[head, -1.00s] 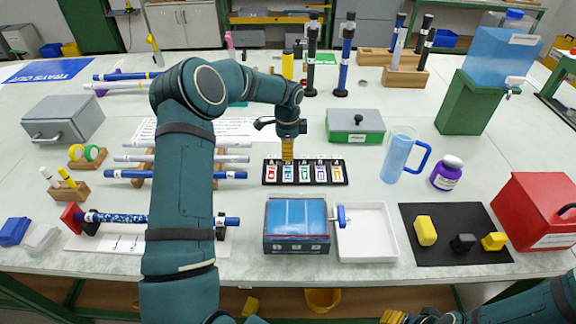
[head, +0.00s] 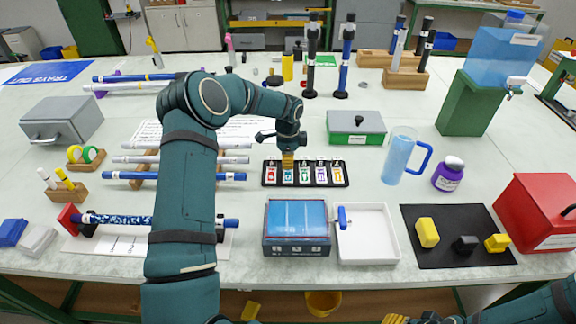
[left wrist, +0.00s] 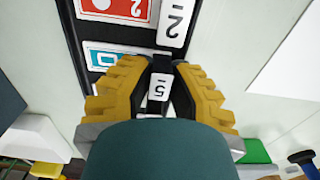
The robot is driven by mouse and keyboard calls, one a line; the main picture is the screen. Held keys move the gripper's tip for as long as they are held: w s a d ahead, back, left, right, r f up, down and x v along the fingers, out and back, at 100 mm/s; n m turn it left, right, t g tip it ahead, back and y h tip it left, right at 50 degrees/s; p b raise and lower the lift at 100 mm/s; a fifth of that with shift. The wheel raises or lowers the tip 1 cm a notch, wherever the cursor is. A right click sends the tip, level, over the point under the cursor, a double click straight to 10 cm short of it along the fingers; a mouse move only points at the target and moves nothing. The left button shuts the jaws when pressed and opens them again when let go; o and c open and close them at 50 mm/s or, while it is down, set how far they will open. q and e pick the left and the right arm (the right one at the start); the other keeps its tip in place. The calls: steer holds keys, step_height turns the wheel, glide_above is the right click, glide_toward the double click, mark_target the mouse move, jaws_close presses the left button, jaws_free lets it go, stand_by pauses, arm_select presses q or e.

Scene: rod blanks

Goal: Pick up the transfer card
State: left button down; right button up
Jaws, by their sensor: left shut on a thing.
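A black card rack (head: 343,183) with several coloured cards lies mid-table in the head view, and its edge shows in the left wrist view (left wrist: 125,30). My left gripper (head: 288,166) points down at its second slot, above the teal card (head: 288,177). In the left wrist view the yellow fingers (left wrist: 160,84) are closed on a small dark piece with a white tag (left wrist: 159,88), marked like a 5. The fingers hide most of it. I cannot tell which card is the transfer card. My right gripper (head: 400,319) shows only partly at the bottom edge.
A blue-topped box (head: 297,228) and a white tray (head: 367,236) stand in front of the rack. A green-and-grey box (head: 356,127) is behind it. A blue jug (head: 398,158) and purple bottle (head: 448,175) stand to the right. Rods on a stand (head: 150,176) are left.

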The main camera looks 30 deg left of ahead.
arm_select(q)
steer(key=shift+r, duration=0.1)
step_height(320, 180, up, 10)
steer(key=shift+f+p, duration=0.1)
steer(key=shift+p, duration=0.95)
steer(key=c, duration=1.6)
jaws_free()
jaws_close()
steer(key=shift+s, duration=0.1)
